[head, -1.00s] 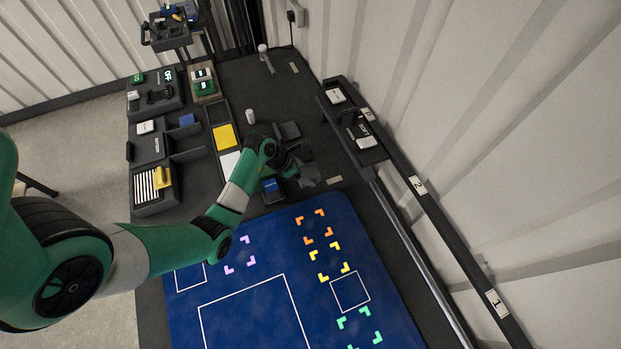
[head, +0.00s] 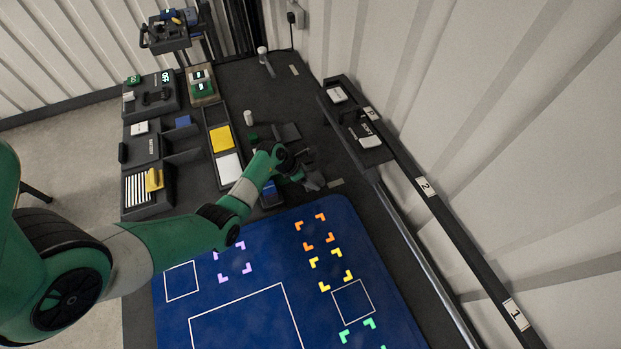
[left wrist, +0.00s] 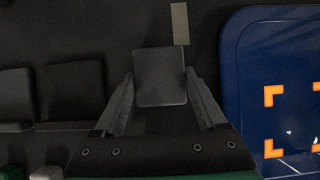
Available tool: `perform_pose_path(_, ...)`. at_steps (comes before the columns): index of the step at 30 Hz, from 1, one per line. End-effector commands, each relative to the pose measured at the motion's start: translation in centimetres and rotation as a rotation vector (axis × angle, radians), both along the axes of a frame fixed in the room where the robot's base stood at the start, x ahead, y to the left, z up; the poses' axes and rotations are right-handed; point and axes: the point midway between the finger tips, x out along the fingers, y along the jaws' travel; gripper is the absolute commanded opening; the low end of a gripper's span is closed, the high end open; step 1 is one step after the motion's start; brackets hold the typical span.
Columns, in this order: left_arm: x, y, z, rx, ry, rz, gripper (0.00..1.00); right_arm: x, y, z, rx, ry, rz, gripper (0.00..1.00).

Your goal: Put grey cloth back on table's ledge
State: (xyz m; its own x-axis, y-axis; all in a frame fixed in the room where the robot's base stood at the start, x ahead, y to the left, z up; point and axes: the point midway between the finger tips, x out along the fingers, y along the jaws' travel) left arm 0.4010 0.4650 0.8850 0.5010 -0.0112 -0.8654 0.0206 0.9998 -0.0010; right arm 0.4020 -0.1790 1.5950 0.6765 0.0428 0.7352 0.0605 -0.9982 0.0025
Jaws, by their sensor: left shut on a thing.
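My left gripper (head: 306,176) is over the dark table (head: 333,207), just beyond the far edge of the blue mat. In the left wrist view it (left wrist: 160,95) is shut on a dark grey, flat, squarish piece, which looks like the grey cloth (left wrist: 160,75). The cloth also shows as a small grey patch (head: 314,182) in the head view. I cannot tell whether it touches the table. A long dark ledge (head: 440,212) with numbered white tags runs along the right wall. My right gripper is not in view.
The blue mat (head: 240,275) with coloured corner marks fills the near table. Dark blocks (left wrist: 75,88) lie left of the gripper in the wrist view. Organiser trays (head: 150,190) stand on the left. A white cylinder (head: 248,117) stands beyond the arm. A small shelf (head: 371,152) is at right.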

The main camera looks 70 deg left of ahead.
Motion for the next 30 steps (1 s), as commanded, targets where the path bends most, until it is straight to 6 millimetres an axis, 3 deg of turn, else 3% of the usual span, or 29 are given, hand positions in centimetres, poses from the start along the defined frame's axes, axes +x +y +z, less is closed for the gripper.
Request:
perform_pose_path(1, 0.0, 0.0, -0.3, -0.001, 0.000, -0.001, 0.22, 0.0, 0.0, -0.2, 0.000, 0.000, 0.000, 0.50)
perform_pose_path(2, 0.0, 0.0, -0.3, -0.001, 0.000, -0.001, 0.76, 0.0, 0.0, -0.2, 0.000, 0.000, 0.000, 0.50)
perform_pose_path(6, 0.0, 0.0, -0.2, -0.001, 0.000, -0.001, 1.00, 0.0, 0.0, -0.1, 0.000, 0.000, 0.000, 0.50)
perform_pose_path(16, -0.2, 0.0, 0.6, -0.001, 0.001, 0.000, 1.00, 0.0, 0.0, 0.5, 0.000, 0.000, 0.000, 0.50)
perform_pose_path(24, -3.1, 0.1, 6.1, 0.001, -0.002, 0.002, 1.00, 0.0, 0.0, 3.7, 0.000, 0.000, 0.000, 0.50)
perform_pose_path(30, -5.2, 0.2, 9.4, 0.000, -0.002, 0.001, 1.00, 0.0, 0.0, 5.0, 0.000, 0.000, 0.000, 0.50)
